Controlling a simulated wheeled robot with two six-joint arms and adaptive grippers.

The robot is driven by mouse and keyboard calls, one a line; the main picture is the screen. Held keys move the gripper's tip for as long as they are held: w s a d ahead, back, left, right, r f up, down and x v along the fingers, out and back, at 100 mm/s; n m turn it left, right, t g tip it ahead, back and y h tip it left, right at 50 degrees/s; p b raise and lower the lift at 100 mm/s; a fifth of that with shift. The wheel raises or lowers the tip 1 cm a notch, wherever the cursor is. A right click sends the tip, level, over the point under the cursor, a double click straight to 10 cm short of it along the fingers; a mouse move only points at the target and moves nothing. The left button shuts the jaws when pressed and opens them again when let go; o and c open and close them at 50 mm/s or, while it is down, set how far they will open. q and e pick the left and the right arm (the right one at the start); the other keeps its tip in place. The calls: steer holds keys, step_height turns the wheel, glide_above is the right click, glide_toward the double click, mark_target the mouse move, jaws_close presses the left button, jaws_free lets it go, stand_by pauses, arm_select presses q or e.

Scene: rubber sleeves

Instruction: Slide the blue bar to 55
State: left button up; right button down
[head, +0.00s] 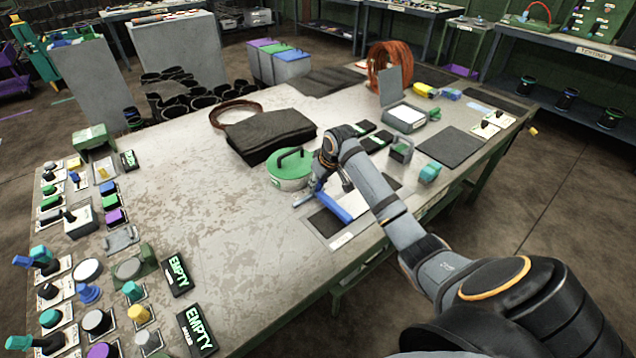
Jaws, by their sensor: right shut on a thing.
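The blue bar (334,204) lies slantwise over a flat white plate with dark panels (328,222) near the table's front edge. My right gripper (318,188) is at the bar's far end, shut on the blue bar. The fingertips are small and partly hidden by my own wrist. Any scale marks or the number 55 are too small to read. My left gripper is not in view.
A round green-lidded pot (290,170) stands just left of my right gripper. Black EMPTY signs (177,272) and several coloured knobs fill the left side. The table's middle left (190,200) is clear.

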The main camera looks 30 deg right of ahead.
steer(key=shift+a+r+p, duration=0.15)
steer(key=shift+p, duration=0.15)
steer(key=shift+s+a+r+p, duration=0.1)
steer(key=shift+a+r+p, duration=0.05)
steer(key=shift+a+p, duration=0.95)
steer(key=shift+a, duration=0.3)
steer(key=shift+f, duration=0.3)
steer(key=c, duration=1.1)
jaws_free()
